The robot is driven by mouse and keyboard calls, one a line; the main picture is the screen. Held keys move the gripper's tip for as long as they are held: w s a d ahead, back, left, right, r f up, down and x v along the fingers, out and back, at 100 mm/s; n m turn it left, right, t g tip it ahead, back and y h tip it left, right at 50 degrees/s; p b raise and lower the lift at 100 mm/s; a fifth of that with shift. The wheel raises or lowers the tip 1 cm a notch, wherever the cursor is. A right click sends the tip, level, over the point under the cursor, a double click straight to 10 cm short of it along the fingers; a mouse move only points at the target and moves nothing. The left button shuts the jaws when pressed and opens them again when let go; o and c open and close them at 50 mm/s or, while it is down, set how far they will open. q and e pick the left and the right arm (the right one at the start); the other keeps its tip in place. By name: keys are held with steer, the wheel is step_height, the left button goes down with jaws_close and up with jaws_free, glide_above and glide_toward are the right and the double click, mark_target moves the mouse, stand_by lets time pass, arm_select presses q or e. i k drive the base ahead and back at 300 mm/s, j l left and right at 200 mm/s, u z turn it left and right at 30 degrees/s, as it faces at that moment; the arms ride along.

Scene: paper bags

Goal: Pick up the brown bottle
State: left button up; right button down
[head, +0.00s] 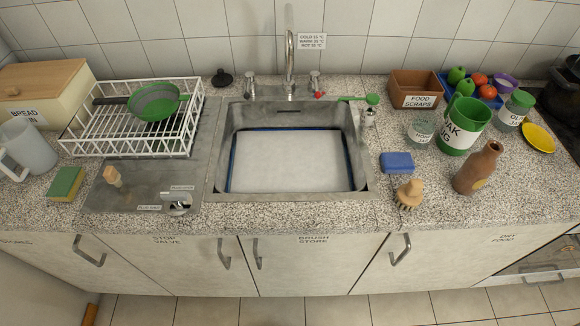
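A brown bottle (478,168) stands on the speckled counter to the right of the sink, tilted in the picture with its neck toward the upper right. It has a small yellowish mark low on its front. A wooden-handled brush (409,194) stands just to its left, apart from it. Neither of my grippers shows in the head view.
A green and white jug (462,125) stands behind the bottle, with a glass jar (421,127) and a blue sponge (397,163) to the left. A yellow dish (538,137) lies to the right. The sink (215,160) fills the middle. Counter right of the bottle is clear.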

mark_target(477, 172)
steer(key=z, duration=1.5)
